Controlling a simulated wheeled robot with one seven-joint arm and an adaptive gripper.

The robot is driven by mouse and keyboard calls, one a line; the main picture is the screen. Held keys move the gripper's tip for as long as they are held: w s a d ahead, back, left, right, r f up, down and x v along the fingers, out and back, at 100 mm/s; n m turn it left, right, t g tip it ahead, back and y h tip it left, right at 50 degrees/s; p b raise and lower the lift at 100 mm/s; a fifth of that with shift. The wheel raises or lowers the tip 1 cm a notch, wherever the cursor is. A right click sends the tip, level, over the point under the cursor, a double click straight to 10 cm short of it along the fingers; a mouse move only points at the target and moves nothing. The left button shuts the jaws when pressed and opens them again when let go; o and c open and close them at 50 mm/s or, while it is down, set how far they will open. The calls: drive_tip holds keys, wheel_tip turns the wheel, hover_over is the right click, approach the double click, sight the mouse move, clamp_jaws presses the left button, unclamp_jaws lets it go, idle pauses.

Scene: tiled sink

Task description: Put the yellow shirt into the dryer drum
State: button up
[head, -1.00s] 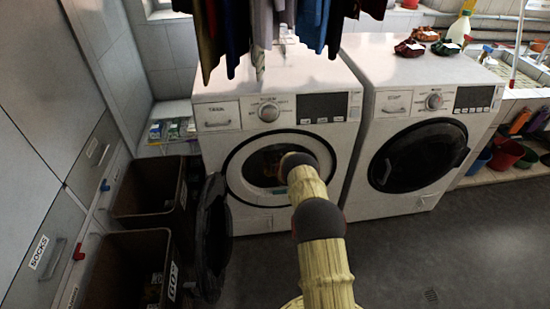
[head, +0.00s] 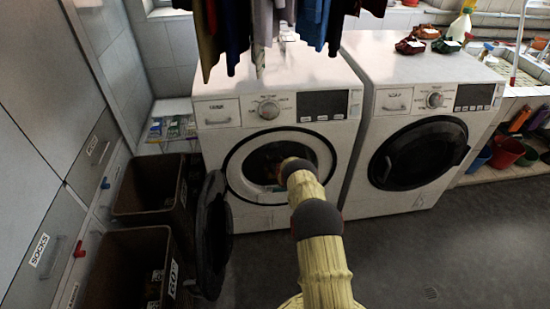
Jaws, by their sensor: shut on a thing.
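The left front-loading machine (head: 225,112) has its round door (head: 211,235) swung open to the left. My arm reaches from the bottom of the head view to its opening. My gripper (head: 276,172) is at the dark drum (head: 262,160), mostly hidden behind my own wrist. A small dull yellow-brown patch of the yellow shirt (head: 269,170) shows there, beside the wrist. My gripper is shut on it, though the fingers are hard to make out. How much of the shirt lies inside the drum is hidden.
A second machine (head: 385,150) with a shut door stands to the right. Two brown bins (head: 150,190) are at the left, close to the open door. Dark clothes (head: 235,30) hang above the left machine. The grey floor (head: 400,265) at the right is clear.

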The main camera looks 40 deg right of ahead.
drive_tip(key=shift+f, duration=1.15)
drive_tip(key=o, duration=1.9)
drive_tip(key=shift+c, duration=0.2)
drive_tip(key=shift+o, duration=0.4)
drive_tip(key=shift+f, duration=0.1)
drive_tip(key=shift+s, duration=0.1)
drive_tip(key=v, duration=1.2)
drive_tip(key=shift+a, duration=0.15)
